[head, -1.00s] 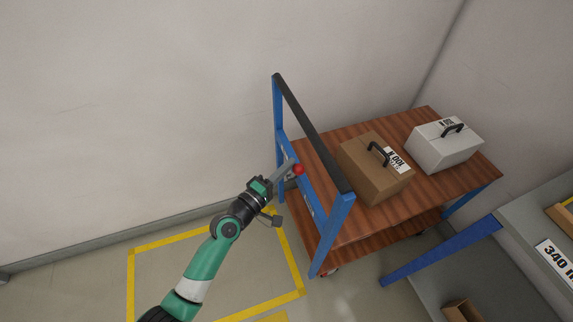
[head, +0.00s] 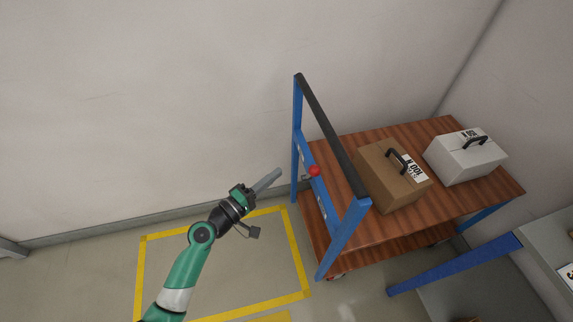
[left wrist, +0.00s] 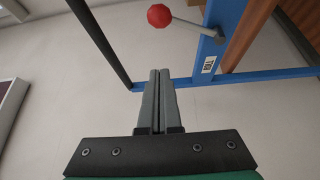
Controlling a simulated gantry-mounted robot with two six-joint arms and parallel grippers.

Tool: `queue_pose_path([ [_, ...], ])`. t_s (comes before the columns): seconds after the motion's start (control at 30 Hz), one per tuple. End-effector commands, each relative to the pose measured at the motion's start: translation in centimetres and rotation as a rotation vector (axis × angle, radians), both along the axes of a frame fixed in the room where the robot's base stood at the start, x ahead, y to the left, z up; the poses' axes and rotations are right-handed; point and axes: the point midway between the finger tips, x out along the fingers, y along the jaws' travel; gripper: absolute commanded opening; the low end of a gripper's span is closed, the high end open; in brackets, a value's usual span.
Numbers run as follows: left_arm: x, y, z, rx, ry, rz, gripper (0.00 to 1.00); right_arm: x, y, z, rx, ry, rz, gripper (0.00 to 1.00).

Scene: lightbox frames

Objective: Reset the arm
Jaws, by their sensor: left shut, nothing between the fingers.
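My left gripper (head: 278,173) is in the middle of the head view, just left of the blue cart frame (head: 298,130). Its grey fingers are pressed together with nothing between them, as the left wrist view (left wrist: 158,72) shows. A red ball knob (head: 314,171) on a lever is fixed to the cart frame, apart from the fingertips and to their right. The knob also shows near the top of the left wrist view (left wrist: 159,15), with its grey rod running to a blue post (left wrist: 215,35). My right gripper is not in view.
The wooden cart (head: 350,140) carries a brown box (head: 388,178) and a white box (head: 462,158), each with a black handle. Yellow tape (head: 292,240) marks the floor below my arm. A grey shelf unit (head: 560,240) with a blue beam is at the right. The left floor is clear.

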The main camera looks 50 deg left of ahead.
Motion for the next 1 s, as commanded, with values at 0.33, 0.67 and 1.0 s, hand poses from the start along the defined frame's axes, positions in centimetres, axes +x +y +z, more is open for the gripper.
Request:
queue_pose_path([
  [0.33, -0.9, 0.1, -0.2, 0.0, -0.001, 0.001, 0.0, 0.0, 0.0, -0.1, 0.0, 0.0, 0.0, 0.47],
  [0.67, -0.9, 0.1, -0.2, 0.0, -0.001, 0.001, 0.0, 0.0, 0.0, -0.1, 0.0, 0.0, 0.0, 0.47],
  [1.0, 3.4, -4.7, 11.8, 0.072, -0.148, -0.126, 0.0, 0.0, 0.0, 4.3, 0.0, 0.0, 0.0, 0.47],
])
